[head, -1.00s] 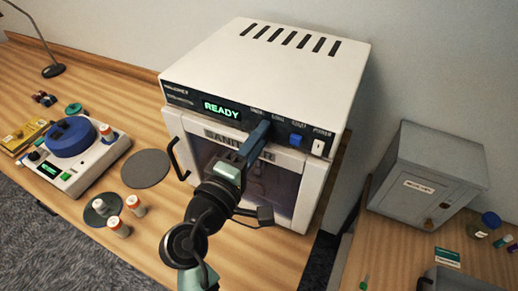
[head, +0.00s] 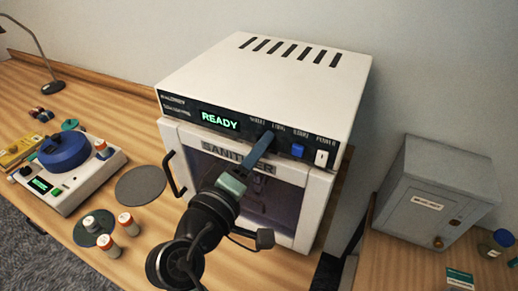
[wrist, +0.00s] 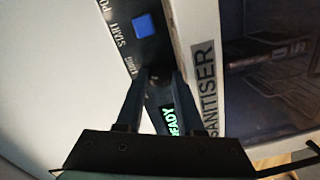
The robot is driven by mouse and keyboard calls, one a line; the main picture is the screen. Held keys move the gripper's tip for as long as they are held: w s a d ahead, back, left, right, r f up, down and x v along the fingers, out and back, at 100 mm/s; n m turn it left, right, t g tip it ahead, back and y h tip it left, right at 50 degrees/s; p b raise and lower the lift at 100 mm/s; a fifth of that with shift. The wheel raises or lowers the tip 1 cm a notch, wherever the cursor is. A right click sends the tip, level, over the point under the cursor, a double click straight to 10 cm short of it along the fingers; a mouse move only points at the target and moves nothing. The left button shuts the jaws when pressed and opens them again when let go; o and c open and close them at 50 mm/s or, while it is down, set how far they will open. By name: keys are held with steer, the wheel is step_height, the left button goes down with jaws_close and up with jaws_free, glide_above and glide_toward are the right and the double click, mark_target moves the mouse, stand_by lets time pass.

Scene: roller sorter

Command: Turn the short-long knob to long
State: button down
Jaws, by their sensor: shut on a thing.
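The white sanitiser (head: 262,75) stands on the bench with its dark control panel facing me and its display (head: 220,120) reading READY. The SHORT and LONG labels (head: 278,127) are on the panel right of the display. My gripper (head: 268,137) reaches up to the panel just below these labels and is shut on the short-long knob. The fingers hide the knob in the head view, so its pointing direction cannot be told. In the wrist view my gripper (wrist: 157,76) has both fingers against the panel, by the LONG label (wrist: 129,66).
The blue START button (head: 298,150) and white POWER switch (head: 321,158) sit right of my fingers. The glass door, with a dark handle (head: 172,175), is closed below the panel. A blue-topped device (head: 62,150) and several small bottles stand left; a grey cabinet (head: 437,195) stands right.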

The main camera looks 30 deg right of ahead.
steer(key=c, duration=0.8)
jaws_free()
steer(key=shift+b+v, duration=1.65)
steer(key=shift+v, duration=4.9)
steer(key=shift+w, duration=0.1)
